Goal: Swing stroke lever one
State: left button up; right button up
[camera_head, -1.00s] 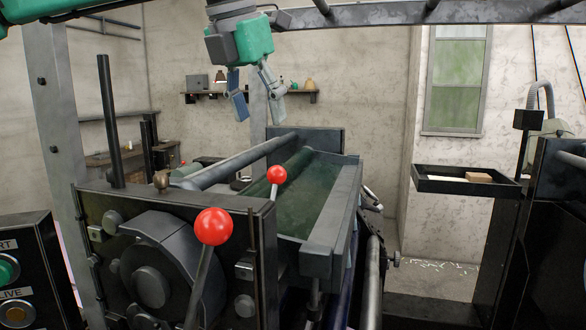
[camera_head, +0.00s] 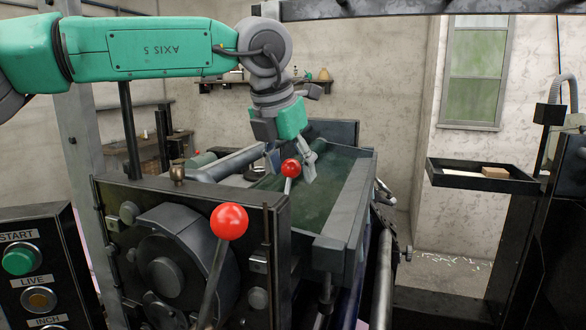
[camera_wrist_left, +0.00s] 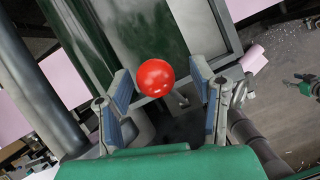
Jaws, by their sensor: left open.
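A small red ball knob (camera_head: 290,168) tops a lever at the near end of the machine's green-lined trough (camera_head: 325,195). My left gripper (camera_head: 291,172) is open, pointing down, with a finger on each side of this knob. In the left wrist view the red knob (camera_wrist_left: 155,77) sits between the open blue-padded fingers of the left gripper (camera_wrist_left: 161,84), with gaps visible on both sides. A second, larger-looking red knob (camera_head: 229,221) on a grey lever stands nearer, in front of the round dark housing. I cannot tell which lever is numbered one. My right gripper is out of view.
A control box (camera_head: 40,265) with START, LIVE and INCH buttons stands at the left. A grey roller (camera_head: 228,163) lies beside the trough. A black tray (camera_head: 480,176) with a small block is at the right. An overhead bar (camera_head: 400,10) crosses the top.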

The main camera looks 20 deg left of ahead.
pick_arm(q)
jog(key=shift+w+f, duration=0.2)
jog(key=shift+f, duration=0.15)
jog(key=shift+w+a, duration=0.1)
jog(key=shift+a, duration=0.2)
grip_shut()
jog(key=shift+s+b, duration=0.2)
jog(key=shift+b, duration=0.1)
jog(key=s+t+b, duration=0.1)
jog(key=b, duration=0.1)
jog(key=s+r+t+b, duration=0.1)
jog(key=s+t+b, duration=0.1)
jog(key=s+b, duration=0.1)
jog(key=shift+r+t+b, duration=0.3)
jog(key=shift+r+b, duration=0.05)
jog(key=shift+s+r+b, duration=0.2)
jog(key=shift+s+b, duration=0.05)
jog(key=shift+b, duration=0.05)
jog(key=shift+r, duration=0.1)
